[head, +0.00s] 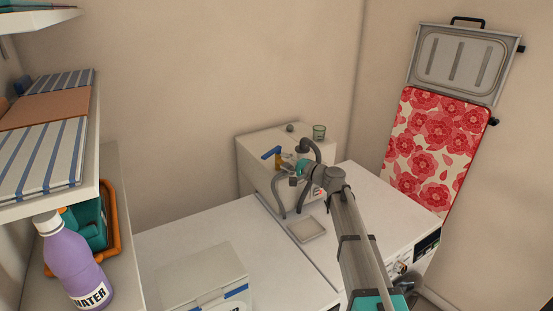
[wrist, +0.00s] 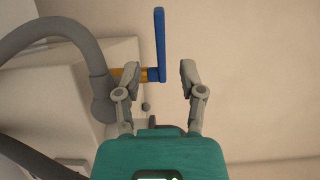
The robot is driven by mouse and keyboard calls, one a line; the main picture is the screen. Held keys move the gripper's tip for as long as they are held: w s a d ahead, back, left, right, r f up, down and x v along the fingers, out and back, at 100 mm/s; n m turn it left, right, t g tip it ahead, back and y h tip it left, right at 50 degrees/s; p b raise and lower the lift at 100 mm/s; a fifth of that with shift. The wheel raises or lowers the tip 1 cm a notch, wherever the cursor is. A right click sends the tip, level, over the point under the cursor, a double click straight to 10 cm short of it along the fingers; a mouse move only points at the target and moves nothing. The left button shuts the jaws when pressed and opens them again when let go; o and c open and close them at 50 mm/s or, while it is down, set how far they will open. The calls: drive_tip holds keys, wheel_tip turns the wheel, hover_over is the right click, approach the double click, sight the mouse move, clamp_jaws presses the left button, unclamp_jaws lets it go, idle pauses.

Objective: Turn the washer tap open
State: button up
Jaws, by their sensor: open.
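The washer tap shows at the front of the white box in the head view, with a blue lever (head: 270,152) and a brass body (head: 282,160). In the wrist view the blue lever (wrist: 160,40) stands long and upright in the picture, joined at its lower end to the brass body (wrist: 128,75). My gripper (wrist: 152,76) is open and empty. Its fingers appear on either side of the lever's lower end in the wrist view; I cannot tell whether they touch it. In the head view my gripper (head: 290,171) is small and partly hidden by my arm and the hose.
A grey hose (wrist: 92,55) curves close to the left finger. The white box (head: 255,165) stands against the wall, with a green cup (head: 319,132) on top. A white worktop (head: 205,235) lies in front. A shelf with a purple bottle (head: 75,265) is at left.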

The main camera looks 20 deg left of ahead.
drive_tip(key=shift+v, duration=2.1)
drive_tip(key=shift+s+d+f, duration=0.15)
drive_tip(key=c, duration=0.5)
drive_tip(key=s+d+f+n+g+h, duration=0.1)
drive_tip(key=s+d+f, duration=0.1)
drive_tip(key=s+d+f+n+h, duration=0.1)
drive_tip(key=s+d+f, duration=0.1)
drive_tip(key=d, duration=0.1)
drive_tip(key=s+d+f+n+g+h, duration=0.1)
drive_tip(key=s+d+f+h, duration=0.1)
drive_tip(key=s+f, duration=0.1)
drive_tip(key=shift+d+g, duration=0.3)
drive_tip(key=shift+d, duration=0.1)
clamp_jaws()
drive_tip(key=s+d+f+g+h, duration=0.1)
drive_tip(key=s+d+f+h, duration=0.2)
drive_tip(key=s+d, duration=0.3)
drive_tip(key=s+d+f+g+h, duration=0.1)
drive_tip(key=s+d+f+h, duration=0.3)
drive_tip(key=d, duration=0.9)
drive_tip(key=s+d+f+n+g+h, duration=0.1)
drive_tip(key=s+d+f+h, duration=0.3)
drive_tip(key=s+d, duration=0.5)
drive_tip(key=shift+s+d+g+h, duration=0.3)
drive_tip(key=shift+s+h, duration=0.15)
drive_tip(key=shift+h, duration=0.55)
drive_tip(key=shift+w+f, duration=0.15)
drive_tip(key=shift+w, duration=0.05)
